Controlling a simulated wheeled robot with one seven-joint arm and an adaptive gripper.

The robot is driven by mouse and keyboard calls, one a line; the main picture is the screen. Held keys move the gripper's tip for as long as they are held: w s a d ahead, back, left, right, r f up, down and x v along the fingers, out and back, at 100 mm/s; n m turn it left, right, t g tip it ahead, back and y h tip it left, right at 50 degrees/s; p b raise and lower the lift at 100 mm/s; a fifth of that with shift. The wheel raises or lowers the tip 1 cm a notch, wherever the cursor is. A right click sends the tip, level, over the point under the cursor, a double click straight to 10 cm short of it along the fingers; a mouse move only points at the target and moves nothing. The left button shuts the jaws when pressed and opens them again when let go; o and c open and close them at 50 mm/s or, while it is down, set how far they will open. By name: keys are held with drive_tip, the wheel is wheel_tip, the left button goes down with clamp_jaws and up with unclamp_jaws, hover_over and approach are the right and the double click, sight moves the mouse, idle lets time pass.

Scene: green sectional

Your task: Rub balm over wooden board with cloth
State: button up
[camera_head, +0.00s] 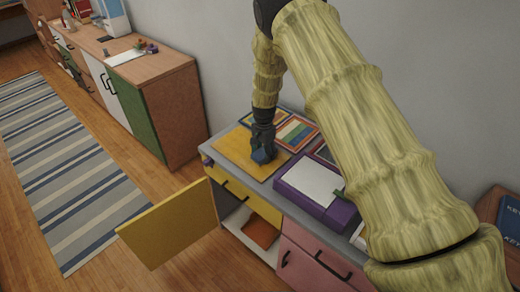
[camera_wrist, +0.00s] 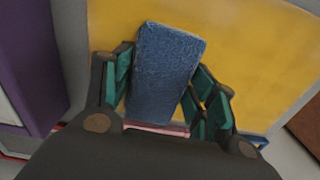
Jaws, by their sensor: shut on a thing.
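My gripper (camera_head: 263,148) is shut on a blue, block-like cloth (camera_head: 260,157), over the yellow-orange board (camera_head: 234,150) lying on the low cabinet's top. In the wrist view the cloth (camera_wrist: 165,70) sits between the two fingers of my gripper (camera_wrist: 162,88), with the yellow board (camera_wrist: 265,60) behind it. The cloth is at or just above the board; I cannot tell if it touches. I cannot make out any balm on the board.
A purple box with a white top (camera_head: 312,184) stands right of the board. Framed colored panels (camera_head: 297,131) lie behind it. The cabinet's yellow door (camera_head: 170,222) hangs open toward the front. A small purple item (camera_head: 207,160) sits at the cabinet top's left edge.

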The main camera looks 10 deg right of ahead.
sight(272, 171)
drive_tip(key=shift+s+d+p, duration=0.3)
drive_tip(key=shift+s+d, duration=0.3)
drive_tip(key=shift+s, duration=0.25)
drive_tip(key=shift+s+d+p, duration=0.3)
drive_tip(key=shift+s+d, duration=0.25)
drive_tip(key=shift+s, duration=0.25)
drive_tip(key=shift+s+d, duration=0.1)
drive_tip(key=shift+s+d+r+p, duration=0.15)
drive_tip(key=shift+s+d+p, duration=0.35)
drive_tip(key=shift+s+d, duration=0.55)
drive_tip(key=shift+s+a, duration=0.15)
drive_tip(key=shift+a, duration=0.05)
drive_tip(key=shift+a, duration=0.1)
drive_tip(key=shift+s+a, duration=0.8)
drive_tip(key=shift+a, duration=0.25)
drive_tip(key=shift+w+a+f+b, duration=0.15)
drive_tip(key=shift+w+a, duration=0.5)
drive_tip(key=shift+w, duration=0.2)
drive_tip(key=shift+w+a+f+b, duration=0.1)
drive_tip(key=shift+w+a+b, duration=0.05)
drive_tip(key=shift+w+a, duration=0.6)
drive_tip(key=shift+w+a+r+b, duration=0.1)
drive_tip(key=shift+w+a+b, duration=0.2)
drive_tip(key=shift+w+a, duration=0.45)
drive_tip(key=shift+w+a+b, duration=0.25)
drive_tip(key=shift+w+a, duration=0.15)
drive_tip(key=shift+w, duration=0.6)
drive_tip(key=shift+w+a+r+b, duration=0.1)
drive_tip(key=shift+w+a+b, duration=0.2)
drive_tip(key=shift+w+a, duration=0.45)
